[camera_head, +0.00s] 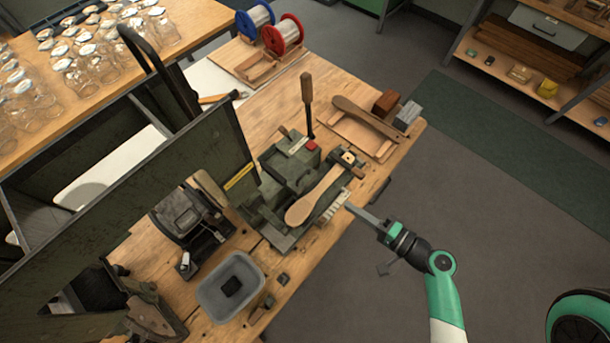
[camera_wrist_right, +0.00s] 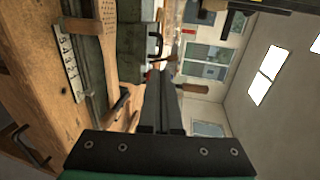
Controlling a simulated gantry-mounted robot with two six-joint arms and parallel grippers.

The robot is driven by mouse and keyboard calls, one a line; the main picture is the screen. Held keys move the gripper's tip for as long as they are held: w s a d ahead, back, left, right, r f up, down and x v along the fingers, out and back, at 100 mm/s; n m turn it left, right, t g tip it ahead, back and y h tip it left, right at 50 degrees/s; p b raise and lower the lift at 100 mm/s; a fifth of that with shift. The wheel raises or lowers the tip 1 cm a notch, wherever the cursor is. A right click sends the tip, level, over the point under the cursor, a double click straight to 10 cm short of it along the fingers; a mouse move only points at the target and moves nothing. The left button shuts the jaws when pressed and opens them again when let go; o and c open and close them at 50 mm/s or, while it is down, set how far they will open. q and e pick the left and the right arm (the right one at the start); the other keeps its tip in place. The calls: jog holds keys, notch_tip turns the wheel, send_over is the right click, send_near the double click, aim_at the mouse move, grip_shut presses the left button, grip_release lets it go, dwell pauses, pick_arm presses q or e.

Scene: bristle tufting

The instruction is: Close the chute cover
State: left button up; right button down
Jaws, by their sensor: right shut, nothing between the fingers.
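A large dark green panel (camera_head: 130,180), which looks like the chute cover, stands tilted up at the left of the head view. Behind it is an open dark green bin or chute (camera_head: 40,165) with a pale inner surface. My right gripper (camera_head: 352,209) is shut and empty, off the bench's front edge beside the green tufting machine (camera_head: 290,165). It is well to the right of the panel. In the right wrist view its fingers (camera_wrist_right: 160,90) lie together. My left gripper is not in view.
The wooden bench (camera_head: 325,90) carries a wooden brush paddle (camera_head: 315,195), an upright lever (camera_head: 307,100), a grey tray (camera_head: 230,285), and blue (camera_head: 254,20) and red spools (camera_head: 283,35). Glass jars (camera_head: 85,60) stand on another table.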

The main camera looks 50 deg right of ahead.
jog(key=b, duration=0.7)
send_near(295, 172)
jog(key=w+r, duration=0.2)
jog(key=w, duration=0.1)
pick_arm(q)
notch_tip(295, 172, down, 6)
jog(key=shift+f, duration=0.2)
pick_arm(e)
jog(key=shift+s+a+f, duration=0.15)
jog(key=shift+a, duration=0.1)
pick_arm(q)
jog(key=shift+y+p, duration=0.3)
